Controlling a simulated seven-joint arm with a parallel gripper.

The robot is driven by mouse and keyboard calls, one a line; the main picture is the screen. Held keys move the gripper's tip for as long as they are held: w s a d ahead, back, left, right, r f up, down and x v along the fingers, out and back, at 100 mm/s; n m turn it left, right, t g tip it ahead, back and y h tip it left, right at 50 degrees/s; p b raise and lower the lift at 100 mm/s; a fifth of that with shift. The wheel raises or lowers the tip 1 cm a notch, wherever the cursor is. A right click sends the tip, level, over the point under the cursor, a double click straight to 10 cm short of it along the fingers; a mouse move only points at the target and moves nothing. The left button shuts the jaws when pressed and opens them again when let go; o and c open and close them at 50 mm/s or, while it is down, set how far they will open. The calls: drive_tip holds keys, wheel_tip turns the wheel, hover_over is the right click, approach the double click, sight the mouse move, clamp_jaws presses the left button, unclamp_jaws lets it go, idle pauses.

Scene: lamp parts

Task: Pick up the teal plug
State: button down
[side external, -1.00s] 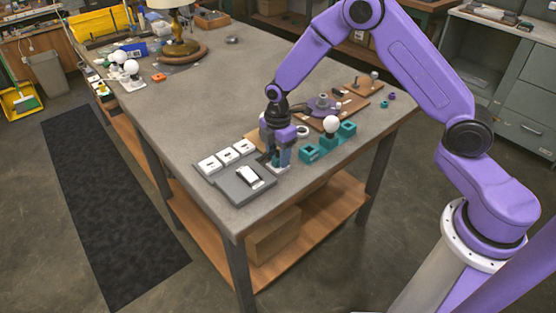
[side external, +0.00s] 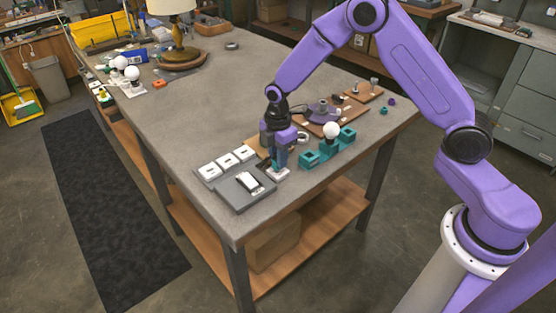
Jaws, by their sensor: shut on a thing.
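My gripper (side external: 279,165) points down near the front edge of the table. It is shut on the teal plug (side external: 282,158), of which only a small teal patch shows between the fingers. The plug is directly above a small white block (side external: 279,174) on the table. I cannot tell whether the plug is clear of that block. The fingers hide most of the plug.
On the right stands a teal holder (side external: 309,159) with a white bulb (side external: 331,130). Behind is a wooden board with a purple part (side external: 318,110). The table's middle is clear.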

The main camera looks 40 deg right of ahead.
drive_tip(key=s+d+r, duration=0.2)
drive_tip(key=s+r, duration=0.9)
drive_tip(key=s, duration=0.2)
drive_tip(key=w+a+f, duration=0.2)
drive_tip(key=w+a, duration=0.2)
drive_tip(key=w, duration=0.4)
drive_tip(key=w+a+f, duration=0.1)
drive_tip(key=w+a, duration=0.2)
drive_tip(key=w, duration=0.6)
drive_tip(key=w+a+f, duration=0.2)
drive_tip(key=w+a, duration=0.2)
drive_tip(key=w, duration=0.4)
drive_tip(key=shift+f, duration=2.15)
drive_tip(key=c, duration=1.5)
unclamp_jaws()
clamp_jaws()
